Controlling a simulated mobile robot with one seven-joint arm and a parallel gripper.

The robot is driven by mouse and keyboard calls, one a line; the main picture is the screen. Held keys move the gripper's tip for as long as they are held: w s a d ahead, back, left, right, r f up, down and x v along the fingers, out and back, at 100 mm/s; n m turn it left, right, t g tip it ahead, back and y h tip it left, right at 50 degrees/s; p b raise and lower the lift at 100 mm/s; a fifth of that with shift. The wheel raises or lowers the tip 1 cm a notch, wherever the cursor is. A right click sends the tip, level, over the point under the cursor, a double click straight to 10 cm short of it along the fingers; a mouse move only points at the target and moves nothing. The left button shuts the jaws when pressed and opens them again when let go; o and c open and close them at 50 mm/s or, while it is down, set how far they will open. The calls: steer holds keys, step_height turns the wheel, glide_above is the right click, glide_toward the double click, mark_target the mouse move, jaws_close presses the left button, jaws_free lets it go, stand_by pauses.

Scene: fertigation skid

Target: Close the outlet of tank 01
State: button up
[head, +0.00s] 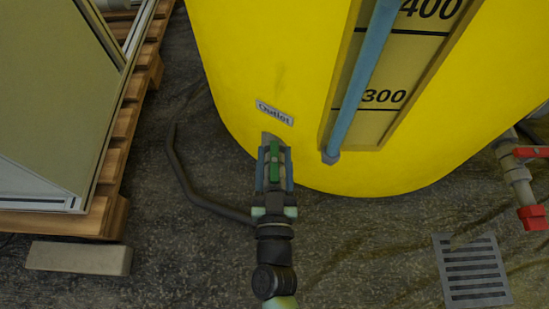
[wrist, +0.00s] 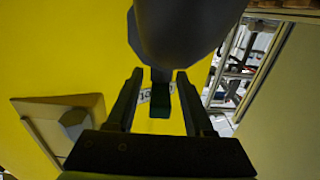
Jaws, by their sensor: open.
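The yellow tank (head: 240,60) fills the upper middle of the head view and the background of the wrist view (wrist: 70,60). A small "Outlet" label (head: 275,112) is low on its wall. Below the label is the outlet valve with a green handle (head: 275,163). My gripper (head: 274,152) is open, with one finger on each side of the green handle. In the wrist view the dark green handle (wrist: 160,101) lies between the open fingers, under a grey pipe-like body (wrist: 180,30). I cannot tell whether the fingers touch the handle.
A wooden pallet (head: 118,160) with a pale panelled unit stands at left, a pale block (head: 78,257) in front. A dark hose (head: 195,190) lies on the floor. A red-handled valve (head: 532,152) is at right, near a floor grate (head: 472,270). A level gauge (head: 365,95) runs up the tank.

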jaws_close()
stand_by(0.3)
